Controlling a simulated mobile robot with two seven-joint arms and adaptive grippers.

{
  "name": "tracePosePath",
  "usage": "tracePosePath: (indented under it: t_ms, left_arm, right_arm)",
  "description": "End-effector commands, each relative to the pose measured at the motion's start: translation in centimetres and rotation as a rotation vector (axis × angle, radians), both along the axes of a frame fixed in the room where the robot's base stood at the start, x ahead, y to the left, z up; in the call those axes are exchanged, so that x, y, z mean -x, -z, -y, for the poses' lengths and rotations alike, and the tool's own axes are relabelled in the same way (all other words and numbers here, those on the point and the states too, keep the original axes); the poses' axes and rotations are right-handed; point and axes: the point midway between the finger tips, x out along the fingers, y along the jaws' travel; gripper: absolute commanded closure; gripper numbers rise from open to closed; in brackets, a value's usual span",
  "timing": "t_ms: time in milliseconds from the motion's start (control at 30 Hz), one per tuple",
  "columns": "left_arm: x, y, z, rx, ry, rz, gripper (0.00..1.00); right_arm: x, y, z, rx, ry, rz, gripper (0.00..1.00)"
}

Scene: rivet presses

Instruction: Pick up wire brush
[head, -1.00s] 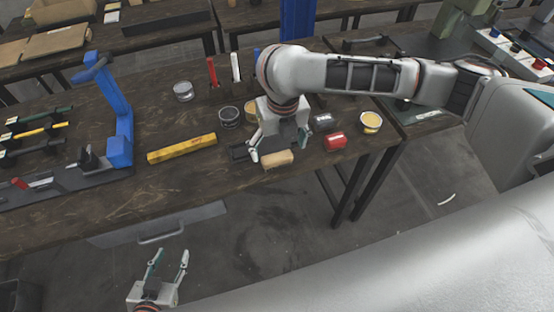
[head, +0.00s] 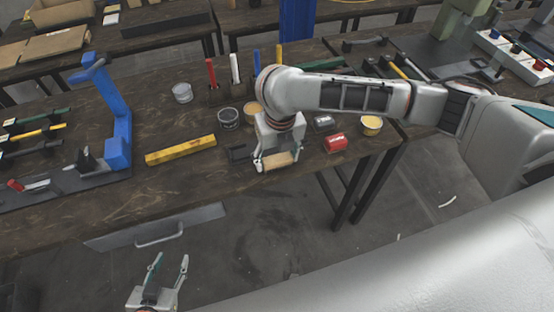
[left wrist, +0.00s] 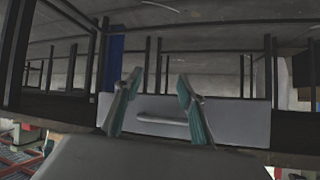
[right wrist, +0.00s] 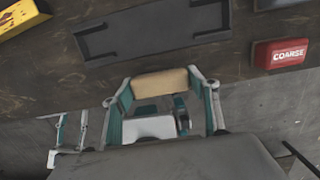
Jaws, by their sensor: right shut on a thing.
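The wire brush (head: 278,161) shows as a small tan wooden block near the front edge of the workbench; its bristles are not visible. My right gripper (head: 276,164) is shut on it, with one finger at each end. In the right wrist view the tan block (right wrist: 160,82) lies across between the two fingertips. I cannot tell whether it still touches the bench. My left gripper (head: 170,262) is open and empty, low in front of the bench. Its two spread fingers also show in the left wrist view (left wrist: 157,85).
A black tray (right wrist: 150,30) lies just behind the brush. A red box marked COARSE (head: 335,142) and a yellow tin (head: 371,125) stand to the right. A yellow bar (head: 181,150) and a blue press (head: 118,120) are to the left. A drawer handle (left wrist: 163,121) faces my left gripper.

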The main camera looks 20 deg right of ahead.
Motion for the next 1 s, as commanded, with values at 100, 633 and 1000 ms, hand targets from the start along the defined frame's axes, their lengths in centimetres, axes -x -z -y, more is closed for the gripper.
tracePosePath:
  t_ms: [100,633,1000]
  left_arm:
    - [0.0,-0.1,0.0,0.0,0.0,0.001,0.6]
    - [-0.2,-2.5,0.0,0.0,0.0,0.006,0.6]
    - [-0.2,-3.7,-0.1,-0.002,-0.001,0.007,0.6]
  right_arm:
    - [0.0,-0.1,0.0,0.001,0.0,0.0,0.63]
    - [-0.2,-9.3,0.0,0.001,-0.002,0.007,0.63]
    - [-0.1,-17.7,0.0,0.001,0.0,0.004,0.63]
